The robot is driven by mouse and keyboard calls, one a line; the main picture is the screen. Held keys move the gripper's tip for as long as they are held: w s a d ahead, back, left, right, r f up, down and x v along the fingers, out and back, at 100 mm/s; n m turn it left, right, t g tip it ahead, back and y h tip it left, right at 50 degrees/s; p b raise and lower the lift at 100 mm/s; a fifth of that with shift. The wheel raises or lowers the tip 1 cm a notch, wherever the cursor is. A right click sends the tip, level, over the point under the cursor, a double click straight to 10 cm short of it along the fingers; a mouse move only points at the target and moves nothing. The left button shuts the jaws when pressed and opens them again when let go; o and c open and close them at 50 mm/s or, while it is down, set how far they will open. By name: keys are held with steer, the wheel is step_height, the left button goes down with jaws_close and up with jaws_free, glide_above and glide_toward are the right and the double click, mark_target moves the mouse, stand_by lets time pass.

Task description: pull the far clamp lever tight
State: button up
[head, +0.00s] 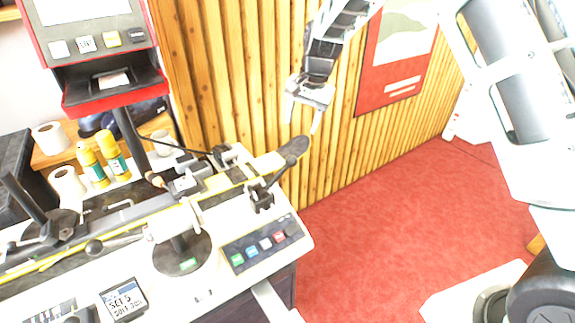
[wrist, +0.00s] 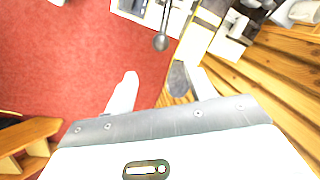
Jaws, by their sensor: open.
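A clamp lever with a thin rod and dark ball end (head: 290,161) rises from a dark clamp block (head: 262,200) at the bench's right end. Its ball also shows in the wrist view (wrist: 161,42), ahead of my fingers. The frames do not label which is the far one. My gripper (head: 303,118) is open and empty, above the right end of the bench and apart from the lever. In the wrist view its two fingers (wrist: 163,80) stand wide apart.
A dark rounded handle end (head: 296,147) of a long bar lies just below my gripper. A slatted wood wall (head: 230,70) is behind.

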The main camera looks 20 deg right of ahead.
mark_target(292, 159)
steer(key=f+p, duration=0.2)
steer(key=f, duration=0.3)
steer(key=w+a+f+p, duration=0.1)
steer(key=f, duration=0.5)
steer(key=w+a+f+p, duration=0.1)
steer(key=f+p, duration=0.1)
steer(key=f, duration=0.4)
steer(key=shift+w+a+p, duration=0.2)
steer(key=shift+a+p, duration=0.05)
steer(key=shift+p, duration=0.05)
jaws_close()
